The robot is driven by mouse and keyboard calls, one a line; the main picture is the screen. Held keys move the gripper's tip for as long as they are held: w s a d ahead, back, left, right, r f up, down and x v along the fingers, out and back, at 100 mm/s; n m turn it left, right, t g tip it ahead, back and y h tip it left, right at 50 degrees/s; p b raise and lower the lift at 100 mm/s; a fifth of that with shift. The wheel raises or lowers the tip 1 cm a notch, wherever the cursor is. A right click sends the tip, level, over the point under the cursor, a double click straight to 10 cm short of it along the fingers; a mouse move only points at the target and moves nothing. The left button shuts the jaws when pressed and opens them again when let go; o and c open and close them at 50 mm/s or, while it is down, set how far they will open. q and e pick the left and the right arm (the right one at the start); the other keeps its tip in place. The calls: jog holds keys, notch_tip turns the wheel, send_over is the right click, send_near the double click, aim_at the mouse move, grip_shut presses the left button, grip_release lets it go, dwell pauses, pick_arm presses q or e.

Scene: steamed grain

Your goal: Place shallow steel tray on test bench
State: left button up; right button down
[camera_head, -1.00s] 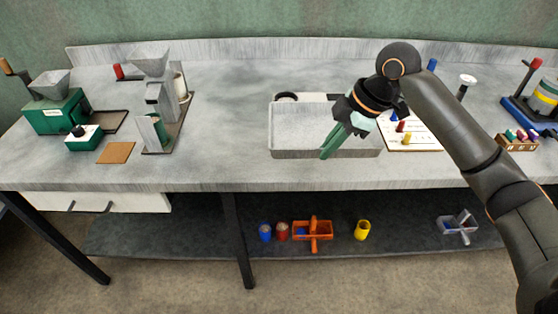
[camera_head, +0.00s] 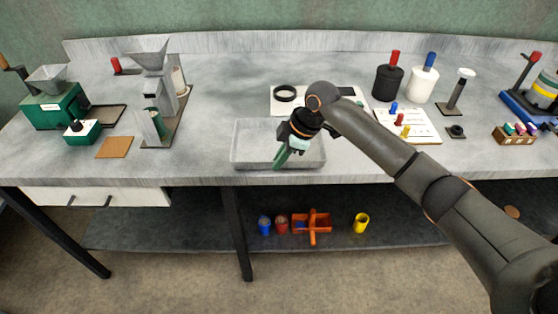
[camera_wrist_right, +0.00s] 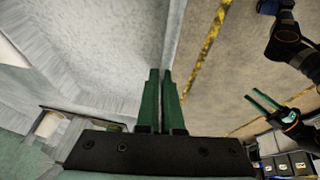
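The shallow steel tray (camera_head: 240,157) is a grey rectangular pan near the front edge of the test bench (camera_head: 205,150). It looks level; I cannot tell whether it rests on the bench or hangs just above. My right gripper (camera_head: 280,161) reaches down to its front wall, green fingers close together on the rim. In the right wrist view the fingers (camera_wrist_right: 161,100) pinch the edge of the tray (camera_wrist_right: 130,45). My left gripper (camera_wrist_right: 262,104) shows only in the right wrist view, its fingers apart and empty, away from the tray.
A white board with a black ring (camera_head: 285,93) lies behind the tray. A white card with small coloured pegs (camera_head: 418,127) and black and white bottles (camera_head: 387,82) stand to the right. A grey-hopper machine (camera_head: 153,85) and cork mat (camera_head: 114,147) stand left. Bench between is clear.

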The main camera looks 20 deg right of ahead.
jog(key=shift+w+f, duration=0.1)
jog(key=shift+f, duration=0.1)
jog(key=c, duration=1.5)
grip_release()
jog(key=shift+f, duration=0.2)
jog(key=o, duration=0.4)
jog(key=shift+o, duration=0.2)
